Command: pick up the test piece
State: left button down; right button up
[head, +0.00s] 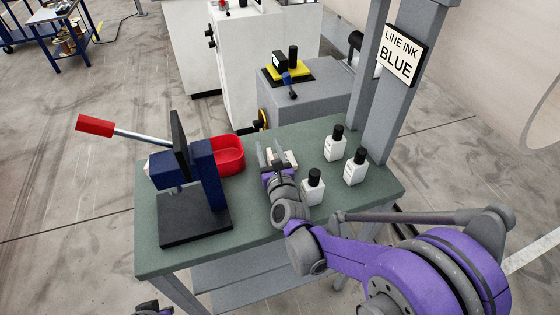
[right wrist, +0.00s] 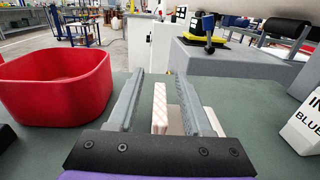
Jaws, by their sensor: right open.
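The test piece appears to be the small pale block with faint reddish cross lines (right wrist: 160,108) in the right wrist view. It stands upright on the green bench, between the fingers of my right gripper (right wrist: 160,80), with gaps on both sides. A pale part (right wrist: 211,119) shows beside and under the right-hand finger; I cannot tell if it belongs to the same piece. In the head view the pale piece (head: 289,157) is partly hidden by my right gripper (head: 272,155), which is open and low over the bench.
A red bin (head: 226,156) stands left of the gripper, beside a dark blue press with a red-handled lever (head: 205,175). Several white bottles with black caps (head: 335,148) stand close on the right. A post with a "LINE INK BLUE" sign (head: 400,55) rises behind the bench (head: 165,255).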

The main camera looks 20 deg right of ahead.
grip_shut()
dwell(0.5)
